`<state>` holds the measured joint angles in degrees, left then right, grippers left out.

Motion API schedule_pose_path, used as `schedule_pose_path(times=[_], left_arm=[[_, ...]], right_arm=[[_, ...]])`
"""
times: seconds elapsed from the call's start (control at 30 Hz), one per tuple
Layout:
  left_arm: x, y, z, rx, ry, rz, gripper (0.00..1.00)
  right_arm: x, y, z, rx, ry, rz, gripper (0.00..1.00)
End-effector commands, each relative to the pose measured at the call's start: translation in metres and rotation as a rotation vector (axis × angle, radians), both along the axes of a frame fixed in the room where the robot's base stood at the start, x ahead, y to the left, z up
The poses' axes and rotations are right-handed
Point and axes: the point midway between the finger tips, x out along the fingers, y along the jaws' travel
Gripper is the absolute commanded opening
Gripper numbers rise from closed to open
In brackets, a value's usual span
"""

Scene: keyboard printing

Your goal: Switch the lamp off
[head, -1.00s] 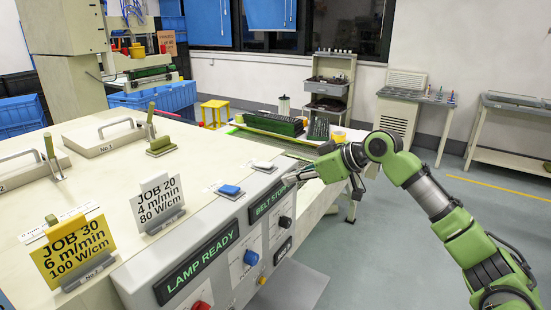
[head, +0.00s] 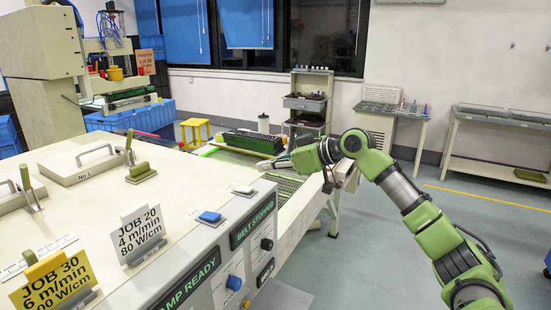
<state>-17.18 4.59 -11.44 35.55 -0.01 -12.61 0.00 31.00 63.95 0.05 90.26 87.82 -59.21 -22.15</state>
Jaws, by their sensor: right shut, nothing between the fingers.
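The machine's front panel carries a dark display reading "LAMP READY" (head: 190,281), its left end cut off by the frame. A second display reads "BELT STOPPED" (head: 253,221). On the panel are a blue knob (head: 234,283), a black knob (head: 267,244) and a small yellow button (head: 245,303). A blue button (head: 210,217) and a white button (head: 244,190) sit on the panel's top edge. My right gripper (head: 268,164) is shut and empty, beyond the panel's far end and above the belt, apart from the controls. My left gripper is out of view.
A yellow "JOB 30" card (head: 55,283) and a white "JOB 20" card (head: 142,233) stand on the machine top. The belt (head: 284,188) runs behind the panel. A yellow stool (head: 195,131) stands behind. The floor to the right (head: 380,260) is mostly clear.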

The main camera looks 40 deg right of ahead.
Motion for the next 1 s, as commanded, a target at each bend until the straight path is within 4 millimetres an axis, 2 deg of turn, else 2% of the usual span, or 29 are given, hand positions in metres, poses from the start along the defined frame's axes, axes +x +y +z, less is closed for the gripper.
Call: schedule_pose_path(times=[0.03,0.23,0.3,0.53,1.0], left_arm=[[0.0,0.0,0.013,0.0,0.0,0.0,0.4],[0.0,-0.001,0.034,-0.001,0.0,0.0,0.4],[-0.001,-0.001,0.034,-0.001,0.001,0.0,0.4],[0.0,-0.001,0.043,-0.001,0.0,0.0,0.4],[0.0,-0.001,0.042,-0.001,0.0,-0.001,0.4]], right_arm=[[0.011,0.005,0.003,0.007,-0.001,0.002,0.0],[0.046,0.02,-0.017,0.004,0.0,0.001,0.0],[0.04,0.017,-0.033,0.001,0.006,0.0,0.0],[0.036,0.015,-0.054,0.0,0.002,0.0,0.0],[0.036,0.014,-0.06,0.0,-0.001,-0.001,0.0]])
